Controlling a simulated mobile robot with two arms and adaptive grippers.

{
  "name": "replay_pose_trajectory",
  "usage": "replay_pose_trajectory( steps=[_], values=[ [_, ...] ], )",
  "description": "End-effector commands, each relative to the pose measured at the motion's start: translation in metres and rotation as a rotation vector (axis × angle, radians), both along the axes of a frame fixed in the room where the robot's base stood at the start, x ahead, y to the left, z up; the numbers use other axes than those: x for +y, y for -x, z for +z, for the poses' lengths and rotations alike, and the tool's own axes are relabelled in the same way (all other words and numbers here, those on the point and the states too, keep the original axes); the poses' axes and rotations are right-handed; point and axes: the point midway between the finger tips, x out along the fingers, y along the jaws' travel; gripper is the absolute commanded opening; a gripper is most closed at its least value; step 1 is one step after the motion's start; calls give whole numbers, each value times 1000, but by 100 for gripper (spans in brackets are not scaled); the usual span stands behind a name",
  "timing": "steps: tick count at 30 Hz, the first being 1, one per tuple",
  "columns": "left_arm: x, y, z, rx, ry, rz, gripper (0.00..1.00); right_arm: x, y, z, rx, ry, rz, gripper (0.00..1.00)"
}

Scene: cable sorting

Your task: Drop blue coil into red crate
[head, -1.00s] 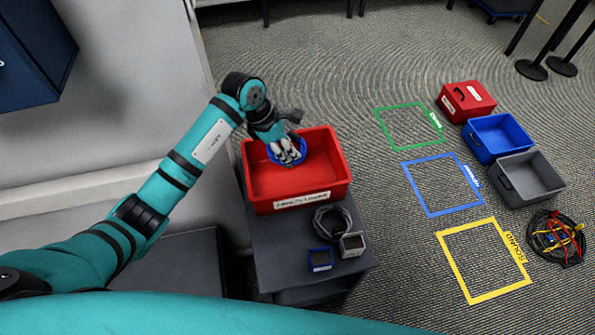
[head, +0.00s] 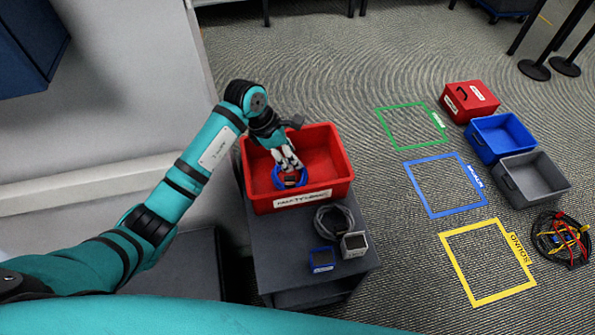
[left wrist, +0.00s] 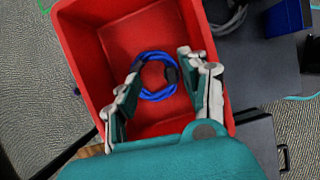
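The blue coil (head: 277,180) is inside the red crate (head: 342,187), and a dark part shows at its near side. In the left wrist view the coil (left wrist: 156,97) lies flat against the floor of the red crate (left wrist: 82,45). My left gripper (head: 290,163) points down into the crate, above the coil. In the left wrist view the left gripper's fingers (left wrist: 160,65) are spread wide on either side of the coil, with nothing held between them. My right gripper is in neither view.
The crate stands on a dark cabinet (head: 262,240). A grey cable coil (head: 334,219) and two small boxes, one blue (head: 322,259) and one grey (head: 354,244), sit before it. Red, blue and grey bins (head: 535,180) and a cable bundle (head: 560,238) are on the floor at right.

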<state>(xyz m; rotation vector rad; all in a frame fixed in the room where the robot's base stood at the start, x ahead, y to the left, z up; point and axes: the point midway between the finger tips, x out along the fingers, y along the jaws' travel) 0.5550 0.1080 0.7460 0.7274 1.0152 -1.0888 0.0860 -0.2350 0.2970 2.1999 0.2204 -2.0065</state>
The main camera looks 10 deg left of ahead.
Motion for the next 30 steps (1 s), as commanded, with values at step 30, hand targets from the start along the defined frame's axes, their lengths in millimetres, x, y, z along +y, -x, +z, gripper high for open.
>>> replay_pose_trajectory(
  steps=[30],
  values=[
    [43, 15, 110, 2, -1, 1, 45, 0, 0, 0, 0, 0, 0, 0]
  ],
)
